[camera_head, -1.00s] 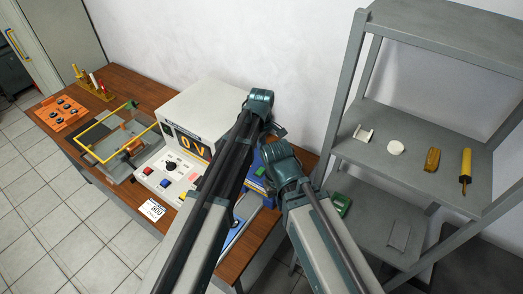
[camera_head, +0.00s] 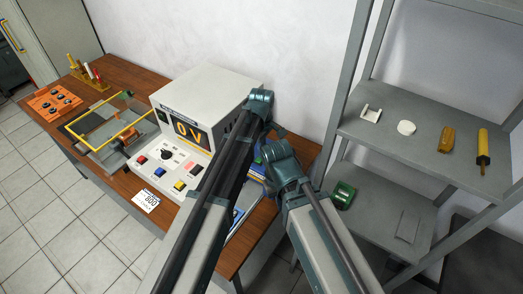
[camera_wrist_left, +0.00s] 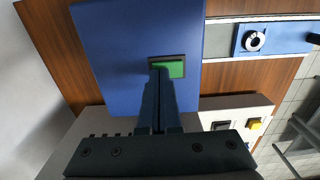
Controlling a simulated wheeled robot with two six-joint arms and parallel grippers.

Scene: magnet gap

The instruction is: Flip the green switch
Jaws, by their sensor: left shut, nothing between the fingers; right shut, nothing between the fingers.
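The green switch (camera_wrist_left: 172,69) is a small green rectangle in a dark frame on a blue box (camera_wrist_left: 115,45) in the left wrist view. My left gripper (camera_wrist_left: 160,76) is shut and empty, its fingertips over the switch's lower left edge; I cannot tell whether they touch it. In the head view my arms cover most of the box and switch, and the left fingertips cannot be made out. My right gripper (camera_head: 272,152) is shut and empty beside the left arm; its fingertips are hard to make out.
A white power supply (camera_head: 212,95) with a "0 V" display and coloured buttons stands left of my arms. A yellow frame (camera_head: 92,125) and an orange panel (camera_head: 54,101) are further left. A grey shelf (camera_head: 430,135) with small parts stands at right.

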